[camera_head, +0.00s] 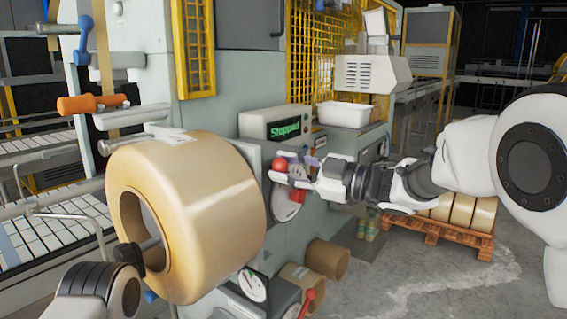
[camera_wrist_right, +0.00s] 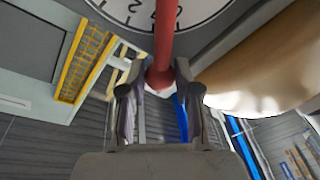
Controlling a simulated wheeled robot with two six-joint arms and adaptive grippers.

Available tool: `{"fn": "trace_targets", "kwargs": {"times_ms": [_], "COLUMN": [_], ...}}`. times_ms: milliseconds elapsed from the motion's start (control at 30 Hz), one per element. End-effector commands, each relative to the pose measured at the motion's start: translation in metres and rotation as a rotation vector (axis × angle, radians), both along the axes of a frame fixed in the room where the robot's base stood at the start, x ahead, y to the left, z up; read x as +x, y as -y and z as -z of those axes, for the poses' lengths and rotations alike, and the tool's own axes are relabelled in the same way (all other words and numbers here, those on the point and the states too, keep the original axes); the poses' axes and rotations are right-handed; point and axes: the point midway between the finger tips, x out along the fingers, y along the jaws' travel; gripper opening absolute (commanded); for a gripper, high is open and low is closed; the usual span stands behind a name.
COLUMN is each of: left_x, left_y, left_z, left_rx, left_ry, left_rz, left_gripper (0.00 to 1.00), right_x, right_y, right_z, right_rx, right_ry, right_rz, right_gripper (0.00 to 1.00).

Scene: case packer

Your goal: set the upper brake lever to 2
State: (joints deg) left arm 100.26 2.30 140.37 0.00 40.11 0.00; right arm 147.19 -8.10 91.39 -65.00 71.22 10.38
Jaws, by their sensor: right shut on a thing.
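The upper brake lever has a red ball knob (camera_head: 279,165) and stands in front of a round white dial (camera_head: 288,205) on the machine's side. My right gripper (camera_head: 284,172) is shut on the knob. In the right wrist view, the lever's red shaft (camera_wrist_right: 166,32) runs down from the dial (camera_wrist_right: 198,12) to the knob (camera_wrist_right: 160,78), which sits between the two fingers (camera_wrist_right: 155,92). The shaft covers part of the dial's numbers, so the exact setting cannot be read. My left gripper's fingers are not in view; only part of my left arm shows at the lower left.
A large tan tape roll (camera_head: 215,190) hangs just left of the upper lever. A lower red lever (camera_head: 308,298) with its own dial (camera_head: 252,286) is below. A display (camera_head: 285,128) reads "Stopped". A white bin (camera_head: 344,115) stands beside it. A pallet (camera_head: 440,235) holds more rolls.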

Motion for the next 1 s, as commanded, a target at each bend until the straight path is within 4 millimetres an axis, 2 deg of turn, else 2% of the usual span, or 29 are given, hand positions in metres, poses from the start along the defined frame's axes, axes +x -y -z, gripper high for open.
{"fn": "trace_targets", "kwargs": {"times_ms": [33,100,400,667,1000], "left_x": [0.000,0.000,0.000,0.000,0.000], "left_y": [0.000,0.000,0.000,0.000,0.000], "left_z": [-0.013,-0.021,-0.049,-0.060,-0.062], "left_rx": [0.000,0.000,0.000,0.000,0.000], "left_ry": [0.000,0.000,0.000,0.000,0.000], "left_rz": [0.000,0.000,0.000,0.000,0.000], "left_gripper": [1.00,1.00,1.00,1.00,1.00], "right_x": [0.003,0.007,0.024,0.033,0.035], "right_y": [0.002,0.005,0.017,0.024,0.026], "right_z": [-0.009,-0.013,-0.020,-0.022,-0.021], "right_rx": [0.022,0.056,0.187,0.254,0.272], "right_ry": [-0.029,-0.074,-0.251,-0.339,-0.362], "right_rz": [-0.001,0.001,0.001,0.000,0.000], "right_gripper": [0.00,0.00,0.00,0.00,0.00]}}
